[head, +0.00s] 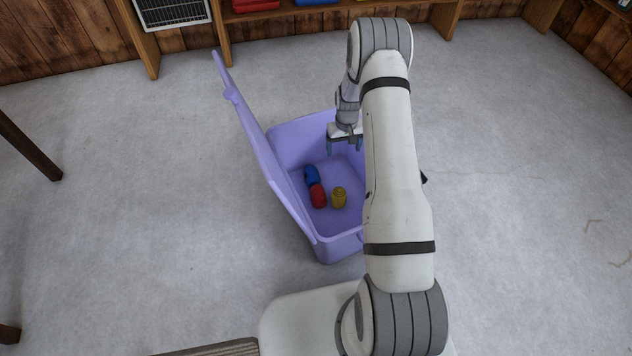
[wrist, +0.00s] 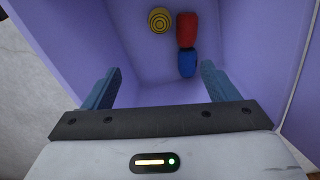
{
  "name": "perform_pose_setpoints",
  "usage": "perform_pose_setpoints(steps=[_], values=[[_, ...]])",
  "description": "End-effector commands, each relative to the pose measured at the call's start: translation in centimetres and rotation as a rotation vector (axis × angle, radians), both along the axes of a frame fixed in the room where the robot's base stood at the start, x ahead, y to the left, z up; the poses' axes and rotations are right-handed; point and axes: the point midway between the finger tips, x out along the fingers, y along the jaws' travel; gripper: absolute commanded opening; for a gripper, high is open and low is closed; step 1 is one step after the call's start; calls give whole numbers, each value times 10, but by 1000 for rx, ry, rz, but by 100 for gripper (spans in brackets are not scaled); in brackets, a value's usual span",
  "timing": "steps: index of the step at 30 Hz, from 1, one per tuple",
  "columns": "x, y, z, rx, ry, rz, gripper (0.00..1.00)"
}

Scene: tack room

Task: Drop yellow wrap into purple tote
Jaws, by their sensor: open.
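The purple tote (head: 290,137) stands on the floor with its lid (head: 262,150) swung open at the left. The yellow wrap (head: 339,197) lies on the tote's floor, near a red roll (head: 318,195) and a blue roll (head: 311,174). In the wrist view the yellow wrap (wrist: 160,20) shows its ringed end, left of the red roll (wrist: 187,29) and the blue roll (wrist: 187,62). My gripper (head: 344,147) is over the tote's far part, apart from the wrap. In the wrist view its blue fingers (wrist: 158,85) are wide apart with nothing between them. My arm hides the tote's right side.
A wooden shelf (head: 330,20) with red and blue items stands along the back wall. A dark table leg (head: 30,145) is at the left. The grey floor around the tote is mostly clear.

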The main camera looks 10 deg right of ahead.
Motion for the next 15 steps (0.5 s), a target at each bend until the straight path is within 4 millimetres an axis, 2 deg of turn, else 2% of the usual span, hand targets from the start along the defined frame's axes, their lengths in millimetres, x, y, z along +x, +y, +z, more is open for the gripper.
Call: perform_pose_setpoints(steps=[5, 15], values=[[0, 0, 13, 0, -1, 0, 80], [1, 0, 68, 0, -2, 1, 80]])
